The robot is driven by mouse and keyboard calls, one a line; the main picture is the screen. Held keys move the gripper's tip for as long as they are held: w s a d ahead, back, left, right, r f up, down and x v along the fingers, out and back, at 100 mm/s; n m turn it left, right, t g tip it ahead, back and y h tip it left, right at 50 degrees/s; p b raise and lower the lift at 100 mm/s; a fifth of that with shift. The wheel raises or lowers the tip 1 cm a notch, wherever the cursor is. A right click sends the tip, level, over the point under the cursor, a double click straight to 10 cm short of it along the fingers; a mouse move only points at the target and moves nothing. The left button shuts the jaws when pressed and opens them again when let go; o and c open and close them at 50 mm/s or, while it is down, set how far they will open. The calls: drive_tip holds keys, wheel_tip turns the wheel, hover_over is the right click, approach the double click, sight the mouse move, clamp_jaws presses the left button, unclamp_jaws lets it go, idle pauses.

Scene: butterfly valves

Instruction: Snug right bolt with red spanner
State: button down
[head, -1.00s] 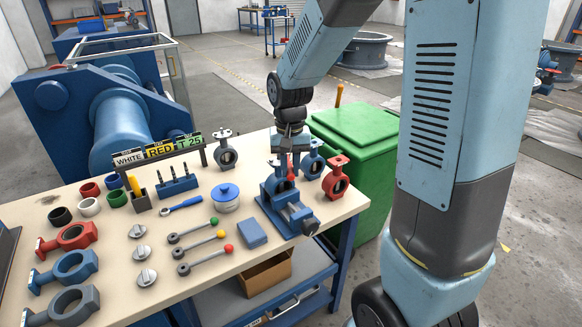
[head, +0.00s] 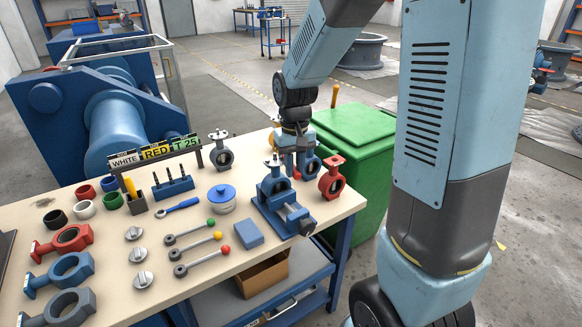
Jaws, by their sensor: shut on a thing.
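A blue vise (head: 284,212) near the right end of the bench holds an upright blue-grey valve body (head: 275,180). My gripper (head: 297,167) points down just behind and to the right of that valve. It is shut on a red piece (head: 296,174), which looks like the red spanner but is mostly hidden by my gripper and the valve. The right bolt is too small and hidden to make out, and I cannot tell whether the spanner touches it. Signs (head: 156,152) reading WHITE, RED and T 25 stand at the back of the bench.
A red valve (head: 333,178) and a blue one (head: 311,165) stand close to my gripper on the right. A grey valve (head: 221,152) stands to the left. A blue spanner (head: 178,206) and knobbed levers (head: 195,243) lie left of the vise. A green bin (head: 352,150) adjoins the bench.

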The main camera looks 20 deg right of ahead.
drive_tip(key=shift+w+d+r+n, duration=0.1)
drive_tip(key=shift+w+d+n, duration=0.15)
drive_tip(key=shift+d+n, duration=0.5)
drive_tip(key=shift+w+d+n, duration=0.2)
drive_tip(key=shift+d+n, duration=0.4)
drive_tip(key=shift+n, duration=0.25)
drive_tip(key=shift+s+r, duration=0.15)
drive_tip(key=shift+r, duration=0.75)
drive_tip(key=shift+r, duration=2.5)
